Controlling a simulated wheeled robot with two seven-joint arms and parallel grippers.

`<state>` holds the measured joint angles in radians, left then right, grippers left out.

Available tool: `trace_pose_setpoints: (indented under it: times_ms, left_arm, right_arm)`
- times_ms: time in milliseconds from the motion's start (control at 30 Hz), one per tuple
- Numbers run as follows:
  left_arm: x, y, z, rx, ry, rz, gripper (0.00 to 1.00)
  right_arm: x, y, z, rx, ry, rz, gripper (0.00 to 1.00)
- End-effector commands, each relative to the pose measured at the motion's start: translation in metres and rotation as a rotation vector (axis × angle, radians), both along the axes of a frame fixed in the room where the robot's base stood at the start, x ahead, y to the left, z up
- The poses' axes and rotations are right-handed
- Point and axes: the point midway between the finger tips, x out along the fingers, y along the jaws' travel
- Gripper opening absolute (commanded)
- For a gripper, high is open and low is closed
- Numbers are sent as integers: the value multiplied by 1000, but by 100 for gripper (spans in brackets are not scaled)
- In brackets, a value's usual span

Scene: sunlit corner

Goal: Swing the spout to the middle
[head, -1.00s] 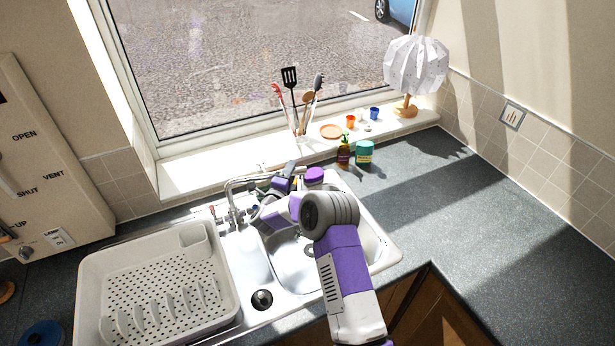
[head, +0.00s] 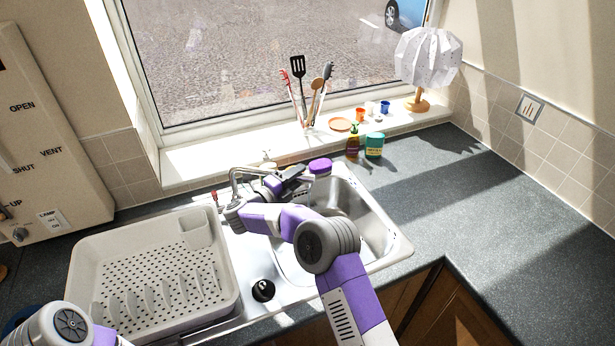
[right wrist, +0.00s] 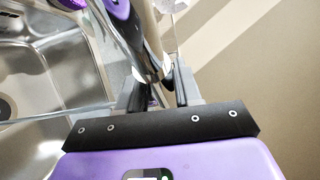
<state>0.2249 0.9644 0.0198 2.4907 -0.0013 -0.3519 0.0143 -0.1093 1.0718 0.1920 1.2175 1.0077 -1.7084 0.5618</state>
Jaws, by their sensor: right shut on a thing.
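The tap's curved metal spout (head: 250,168) rises at the back left of the steel sink (head: 375,215). Its far end is partly hidden behind my right gripper (head: 290,183), which is at the spout above the back of the bowl. In the right wrist view, the fingers (right wrist: 160,92) are shut on the shiny metal spout (right wrist: 152,55), which passes between them. A red-topped tap handle (head: 214,197) stands left of the spout. A link of my left arm shows at the lower left; my left gripper is out of frame.
A white dish rack (head: 150,285) fills the drainer on the left. A purple-topped thing (head: 320,166) is at the sink's back edge. A brown bottle (head: 352,145) and a teal tub (head: 374,146) stand behind the sink. The right counter (head: 450,220) is clear.

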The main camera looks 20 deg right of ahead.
Motion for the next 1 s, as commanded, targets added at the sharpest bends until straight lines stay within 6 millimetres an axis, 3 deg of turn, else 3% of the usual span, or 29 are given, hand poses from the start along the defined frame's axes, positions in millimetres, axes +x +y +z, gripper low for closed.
trace_pose_setpoints:
  times_ms: [367, 400, 533, 833, 1000]
  left_arm:
    - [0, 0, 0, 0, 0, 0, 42]
    - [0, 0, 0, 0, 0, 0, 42]
    - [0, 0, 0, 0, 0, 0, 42]
    - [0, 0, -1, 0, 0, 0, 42]
    - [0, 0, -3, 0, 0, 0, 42]
  right_arm:
    - [0, 1, 0, 1, 0, -2, 0]
    - [0, 1, 0, 0, 0, -2, 37]
    - [0, 1, 0, 0, 0, -2, 54]
    - [-1, 3, 0, 1, -1, -1, 54]
    - [-9, 24, -1, 1, 0, 2, 54]
